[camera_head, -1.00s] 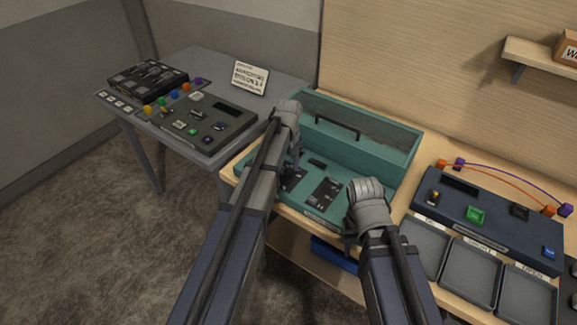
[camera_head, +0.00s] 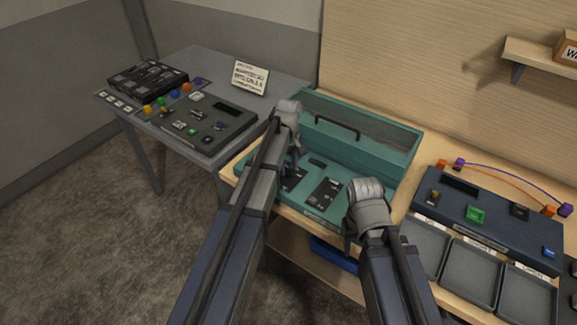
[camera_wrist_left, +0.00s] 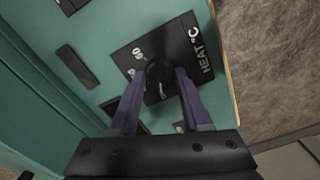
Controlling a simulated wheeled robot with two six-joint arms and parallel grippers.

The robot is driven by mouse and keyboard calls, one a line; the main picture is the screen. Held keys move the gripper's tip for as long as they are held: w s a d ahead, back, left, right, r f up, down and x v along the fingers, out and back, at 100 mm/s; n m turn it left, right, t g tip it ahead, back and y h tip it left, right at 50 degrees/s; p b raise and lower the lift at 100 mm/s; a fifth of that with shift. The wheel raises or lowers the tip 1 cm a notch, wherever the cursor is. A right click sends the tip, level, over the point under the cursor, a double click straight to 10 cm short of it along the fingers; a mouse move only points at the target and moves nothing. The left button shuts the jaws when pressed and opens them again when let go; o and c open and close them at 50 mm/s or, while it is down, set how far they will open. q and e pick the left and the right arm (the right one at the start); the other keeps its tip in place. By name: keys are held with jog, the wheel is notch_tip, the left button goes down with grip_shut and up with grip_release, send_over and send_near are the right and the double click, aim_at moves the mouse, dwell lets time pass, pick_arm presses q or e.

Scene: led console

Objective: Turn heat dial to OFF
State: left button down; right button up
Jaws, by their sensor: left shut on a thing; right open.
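The teal console (camera_head: 347,211) stands on the wooden bench, with its raised box part behind. My left gripper (camera_head: 291,160) is over its left part. In the left wrist view, the black heat panel (camera_wrist_left: 183,38) carries the lettering "HEAT °C" and small numerals. The dark round heat dial (camera_wrist_left: 158,72) sits between the fingertips of my left gripper (camera_wrist_left: 165,74), which is shut on it. The fingers hide part of the dial and its markings, so its setting cannot be read. My right gripper (camera_head: 350,243) is open, low in front of the console; its fingers are mostly hidden.
Another black panel (camera_head: 326,191) lies right of the heat panel. A dark blue console (camera_head: 490,222) with cables and several grey trays (camera_head: 472,268) are to the right. A grey table (camera_head: 205,62) with a dark control box (camera_head: 213,127) is at the left.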

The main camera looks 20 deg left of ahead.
aim_at(289, 168)
pick_arm(q)
jog(key=shift+c, duration=1.8)
grip_release()
notch_tip(289, 168, up, 8)
jog(key=p, duration=0.8)
jog(key=shift+f, duration=0.15)
jog(key=s+d+f+m+b, duration=0.2)
jog(key=s+d+m, duration=0.2)
jog(key=s, duration=0.4)
jog(key=s+d+f+m+b, duration=0.2)
jog(key=s+d+m, duration=0.2)
jog(key=s, duration=0.4)
jog(key=s+d+f+m+y+b, duration=0.1)
jog(key=s+d+f+m+b, duration=0.1)
jog(key=s+d+m, duration=0.3)
jog(key=s, duration=0.3)
jog(key=shift+s+f+b, duration=0.2)
jog(key=shift+s+b, duration=0.05)
jog(key=shift+b, duration=0.1)
